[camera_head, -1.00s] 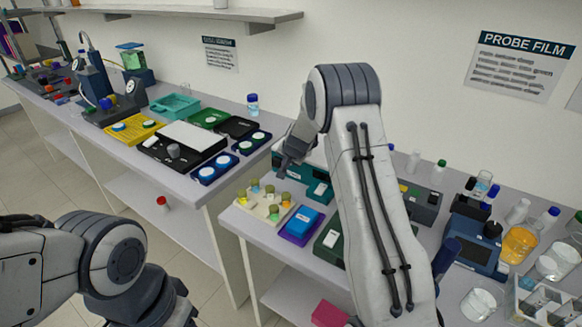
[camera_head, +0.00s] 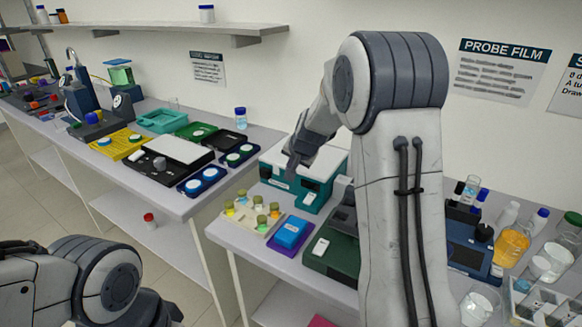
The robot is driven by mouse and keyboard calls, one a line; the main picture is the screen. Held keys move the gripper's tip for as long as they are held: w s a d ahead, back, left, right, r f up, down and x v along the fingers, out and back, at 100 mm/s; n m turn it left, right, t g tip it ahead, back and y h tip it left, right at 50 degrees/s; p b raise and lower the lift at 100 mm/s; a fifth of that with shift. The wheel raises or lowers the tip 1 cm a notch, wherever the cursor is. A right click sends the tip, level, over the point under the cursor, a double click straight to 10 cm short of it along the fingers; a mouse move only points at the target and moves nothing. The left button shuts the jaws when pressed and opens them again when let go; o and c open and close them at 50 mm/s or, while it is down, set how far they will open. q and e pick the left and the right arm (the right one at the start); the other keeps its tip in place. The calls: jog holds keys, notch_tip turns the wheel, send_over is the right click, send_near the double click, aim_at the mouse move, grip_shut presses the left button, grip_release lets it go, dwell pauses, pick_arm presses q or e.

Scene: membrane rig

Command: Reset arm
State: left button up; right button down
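My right arm rises through the middle right of the head view and bends over the near bench. Its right gripper (camera_head: 297,160) points down in front of the white-topped teal box (camera_head: 312,190). Its fingertips are small and dark, so I cannot tell whether they are open or shut, or whether they touch the box. My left arm shows only as a bent link at the lower left; its gripper is out of the picture.
The near bench holds a cream vial rack (camera_head: 246,222), a blue box (camera_head: 292,232), a dark green device (camera_head: 333,250) and glassware at the right. A red-capped vial (camera_head: 150,220) stands below the far bench.

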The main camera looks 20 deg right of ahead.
jog(key=shift+a, duration=0.2)
dwell(0.3)
jog(key=s+a+r+n+g+y, duration=0.15)
jog(key=s+a+n, duration=0.35)
jog(key=s+a, duration=0.5)
jog(key=s+a+n+g+y, duration=0.2)
jog(key=s+a+n+g, duration=0.15)
jog(key=s+a, duration=0.7)
jog(key=s+a+f+n+g+h, duration=0.1)
jog(key=s+n, duration=0.3)
jog(key=s, duration=0.5)
jog(key=s+a+f+n+g+h, duration=0.1)
jog(key=s+n, duration=0.3)
jog(key=s, duration=0.5)
jog(key=shift+a+n, duration=0.35)
jog(key=shift+a, duration=0.4)
